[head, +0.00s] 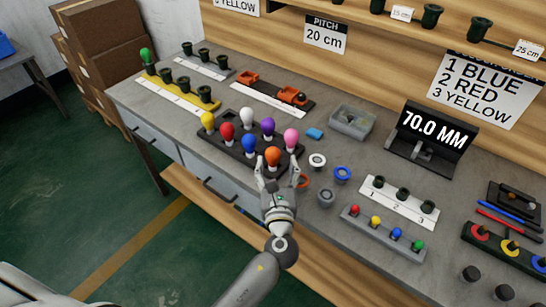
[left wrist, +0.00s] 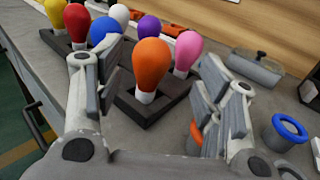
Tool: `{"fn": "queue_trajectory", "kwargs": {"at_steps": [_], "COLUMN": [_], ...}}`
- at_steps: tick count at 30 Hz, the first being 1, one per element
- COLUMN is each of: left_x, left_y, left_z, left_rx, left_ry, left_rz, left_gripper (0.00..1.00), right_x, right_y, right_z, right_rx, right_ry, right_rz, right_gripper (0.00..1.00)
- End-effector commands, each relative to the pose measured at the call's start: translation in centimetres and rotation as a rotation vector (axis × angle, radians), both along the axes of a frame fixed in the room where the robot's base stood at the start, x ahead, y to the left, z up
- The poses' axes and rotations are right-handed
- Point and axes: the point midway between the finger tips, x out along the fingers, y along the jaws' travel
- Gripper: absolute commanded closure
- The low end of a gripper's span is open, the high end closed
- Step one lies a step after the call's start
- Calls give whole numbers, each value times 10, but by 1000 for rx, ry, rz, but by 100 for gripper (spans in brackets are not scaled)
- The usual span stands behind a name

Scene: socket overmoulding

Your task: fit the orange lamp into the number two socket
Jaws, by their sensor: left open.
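The orange lamp (head: 272,155) stands upright at the front corner of a black tray (head: 237,149) with other coloured lamps. It also shows in the left wrist view (left wrist: 152,62), its white base seated in the tray. My left gripper (head: 278,172) is open at the tray's front corner. In the left wrist view its fingers (left wrist: 158,88) stand apart on either side of the orange lamp, with visible gaps. The number two socket (head: 402,194) is the empty middle dark cup on the white strip (head: 385,204) labelled 1, 2, 3, to the right. My right gripper is not in view.
The pink lamp (head: 291,138) and blue lamp (head: 249,143) stand close beside the orange one. Several rings and a grey cup (head: 325,197) lie between tray and socket strip. A rail of small coloured lamps (head: 384,233) lies in front of the strip.

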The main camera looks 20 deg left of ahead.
Motion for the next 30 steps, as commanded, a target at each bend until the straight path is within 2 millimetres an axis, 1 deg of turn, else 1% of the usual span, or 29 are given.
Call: {"fn": "queue_trajectory", "kwargs": {"at_steps": [4,8,12,15,21,22,23,30], "left_x": [11,28,44,49,49,49,49,49], "left_y": [7,18,23,25,25,25,25,25], "left_z": [-3,-8,-9,-10,-10,-10,-10,-10], "left_rx": [2,3,-1,-2,-2,-2,-2,-2], "left_ry": [1,-1,0,0,0,0,0,0], "left_rz": [1,2,0,0,0,0,0,0], "left_gripper": [37,37,37,37,37,38,42,73], "right_x": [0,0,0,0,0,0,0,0], "right_y": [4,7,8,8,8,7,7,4], "right_z": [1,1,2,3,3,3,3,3], "right_rx": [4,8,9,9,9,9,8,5], "right_ry": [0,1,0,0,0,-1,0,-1], "right_rz": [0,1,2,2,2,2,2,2], "right_gripper": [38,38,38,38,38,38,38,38]}}
